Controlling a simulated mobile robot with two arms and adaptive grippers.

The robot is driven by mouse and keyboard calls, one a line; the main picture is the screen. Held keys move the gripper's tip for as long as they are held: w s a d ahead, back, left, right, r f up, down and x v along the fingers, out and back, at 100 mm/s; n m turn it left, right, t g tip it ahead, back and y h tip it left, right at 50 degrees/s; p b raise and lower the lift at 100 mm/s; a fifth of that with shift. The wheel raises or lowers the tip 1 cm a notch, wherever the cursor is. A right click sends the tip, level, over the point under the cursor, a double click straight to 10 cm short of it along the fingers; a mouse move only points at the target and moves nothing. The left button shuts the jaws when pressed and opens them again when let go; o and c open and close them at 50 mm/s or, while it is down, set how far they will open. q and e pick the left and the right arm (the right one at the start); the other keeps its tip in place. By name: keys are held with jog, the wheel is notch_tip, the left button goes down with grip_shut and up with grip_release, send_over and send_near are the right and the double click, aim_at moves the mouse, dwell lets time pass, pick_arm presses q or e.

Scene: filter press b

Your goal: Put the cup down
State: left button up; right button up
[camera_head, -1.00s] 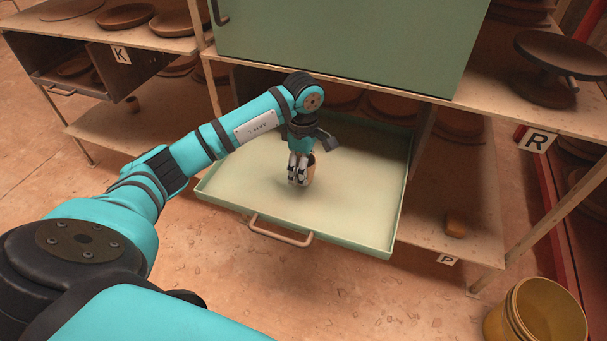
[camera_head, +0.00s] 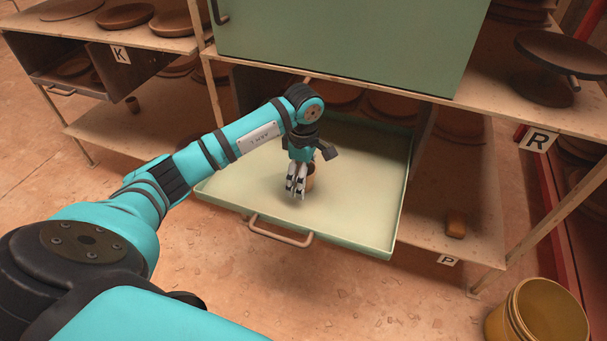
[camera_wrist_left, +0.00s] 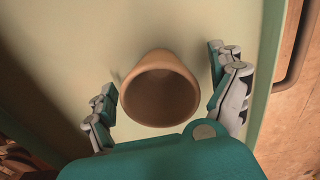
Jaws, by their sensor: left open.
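The cup (camera_head: 310,180) is a small clay-brown vessel. It stands on the pale green pull-out drawer (camera_head: 240,195), partly hidden behind my left gripper (camera_head: 296,192) in the head view. In the left wrist view the cup (camera_wrist_left: 160,90) shows its open mouth and hollow inside, between the spread fingers of my left gripper (camera_wrist_left: 168,98). There is a gap between the cup and the fingers on each side. My left gripper is open and low over the drawer. My right gripper is not in view.
The drawer has a low rim and a front handle (camera_head: 281,232). Its floor around the cup is clear. A green cabinet door (camera_head: 340,40) stands above it. Shelves flank it, with a brown block (camera_head: 456,225) at right. A yellow bucket (camera_head: 538,312) stands on the floor.

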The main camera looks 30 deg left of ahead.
pick_arm(q)
jog(key=shift+r, duration=0.1)
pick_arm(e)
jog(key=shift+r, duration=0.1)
pick_arm(q)
notch_tip(320, 180, up, 12)
jog(key=p, duration=0.1)
jog(key=shift+p, duration=0.3)
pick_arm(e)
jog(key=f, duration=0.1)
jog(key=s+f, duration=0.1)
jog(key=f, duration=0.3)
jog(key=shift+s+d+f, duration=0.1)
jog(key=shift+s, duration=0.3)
